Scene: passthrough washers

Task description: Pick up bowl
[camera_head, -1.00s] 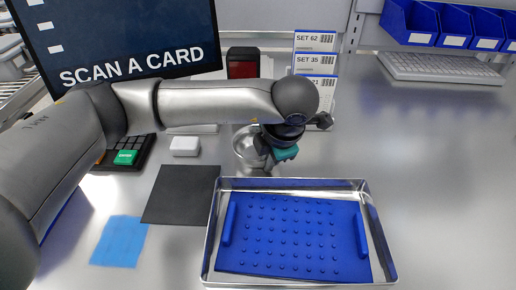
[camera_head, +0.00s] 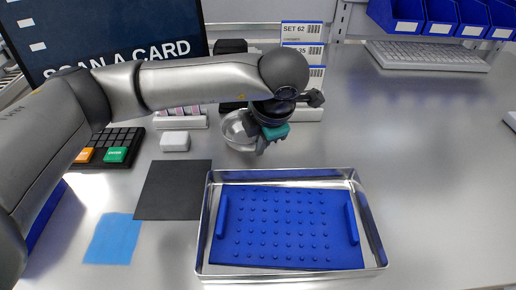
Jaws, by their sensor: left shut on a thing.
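A shiny metal bowl (camera_head: 235,130) is behind the metal tray, near the middle of the head view. My left gripper (camera_head: 264,146) is shut on the bowl at its right side. The gripper and wrist hide part of the bowl. The bowl looks tilted, and I cannot tell how far it is above the table. My right gripper is not in view.
A metal tray (camera_head: 376,246) with a blue studded mat (camera_head: 280,230) stands in front. A black mat (camera_head: 172,190), a blue sheet (camera_head: 115,238), a white block (camera_head: 175,141) and a keypad (camera_head: 112,146) lie left. Card stands (camera_head: 304,60) are behind.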

